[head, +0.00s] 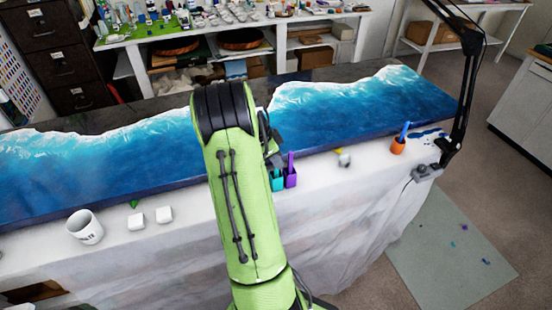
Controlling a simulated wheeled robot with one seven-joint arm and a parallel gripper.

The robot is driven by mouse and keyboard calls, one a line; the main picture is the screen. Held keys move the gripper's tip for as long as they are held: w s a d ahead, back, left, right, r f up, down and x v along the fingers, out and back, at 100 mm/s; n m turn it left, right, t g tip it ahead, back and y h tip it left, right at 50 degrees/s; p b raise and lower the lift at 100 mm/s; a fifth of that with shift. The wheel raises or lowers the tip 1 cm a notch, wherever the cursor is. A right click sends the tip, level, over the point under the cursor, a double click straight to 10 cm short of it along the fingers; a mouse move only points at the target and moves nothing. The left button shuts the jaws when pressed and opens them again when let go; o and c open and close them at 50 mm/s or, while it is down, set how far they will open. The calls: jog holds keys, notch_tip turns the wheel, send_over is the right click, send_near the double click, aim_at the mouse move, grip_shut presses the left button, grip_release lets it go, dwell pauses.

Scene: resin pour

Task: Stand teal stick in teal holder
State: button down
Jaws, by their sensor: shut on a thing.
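The teal holder (277,182) stands upright at the front edge of the table, just right of my green arm. My gripper (275,155) is directly above and behind it, mostly hidden by my arm; only dark parts of it show. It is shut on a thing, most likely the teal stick. The stick is not clearly visible, and I cannot tell whether its lower end is inside the holder or above it.
A purple holder (291,180) with a purple stick (291,160) stands against the teal holder's right side. An orange holder (398,147) with a blue stick (405,130) is farther right. A blue wave panel (340,105) lies behind.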

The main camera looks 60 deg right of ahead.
jog(key=c, duration=1)
grip_release()
jog(key=p+v, duration=0.2)
jog(key=v, duration=1.4)
